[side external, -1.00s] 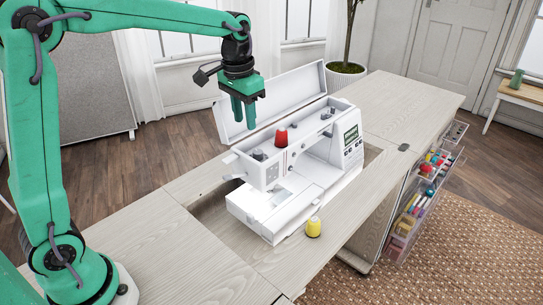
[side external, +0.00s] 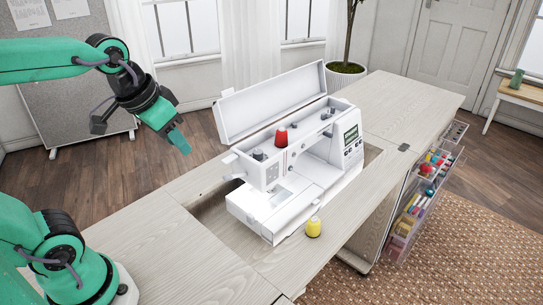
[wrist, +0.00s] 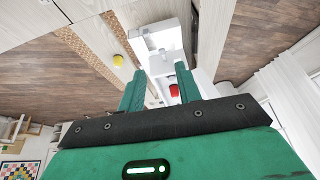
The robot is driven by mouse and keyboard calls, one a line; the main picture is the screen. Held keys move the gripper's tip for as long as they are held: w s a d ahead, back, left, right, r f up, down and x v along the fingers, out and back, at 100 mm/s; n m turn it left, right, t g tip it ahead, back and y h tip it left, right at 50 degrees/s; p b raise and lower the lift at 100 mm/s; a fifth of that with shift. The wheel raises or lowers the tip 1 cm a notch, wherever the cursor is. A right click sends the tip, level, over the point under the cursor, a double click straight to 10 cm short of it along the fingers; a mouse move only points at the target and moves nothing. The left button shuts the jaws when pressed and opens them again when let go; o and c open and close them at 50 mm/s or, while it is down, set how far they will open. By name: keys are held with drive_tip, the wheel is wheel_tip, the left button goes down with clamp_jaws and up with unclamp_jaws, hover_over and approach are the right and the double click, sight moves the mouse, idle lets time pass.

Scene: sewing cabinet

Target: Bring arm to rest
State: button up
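My gripper (side external: 179,142) hangs in the air to the left of the sewing machine, tilted down and to the right. In the wrist view its two green fingers (wrist: 160,90) stand apart with nothing held between them. The white sewing machine (side external: 345,165) sits in the cabinet's recess with its lid (side external: 272,100) raised behind it. A red thread spool (side external: 281,138) stands on top of the machine; it also shows beyond the fingers in the wrist view (wrist: 174,91). A yellow spool (side external: 313,227) stands on the cabinet top in front of the machine.
The wooden cabinet top (side external: 400,100) extends left and right of the machine. Open drawers (side external: 418,205) with colourful supplies hang at its right end. A potted plant (side external: 345,73) stands behind. A grey board (side external: 72,85) stands behind my arm.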

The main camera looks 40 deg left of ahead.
drive_tip(key=shift+t, duration=0.5)
drive_tip(key=shift+s+f, duration=0.35)
drive_tip(key=shift+s, duration=0.3)
drive_tip(key=shift+s+f, duration=0.3)
drive_tip(key=shift+s, duration=0.35)
drive_tip(key=shift+s+f, duration=0.35)
drive_tip(key=shift+s, duration=0.3)
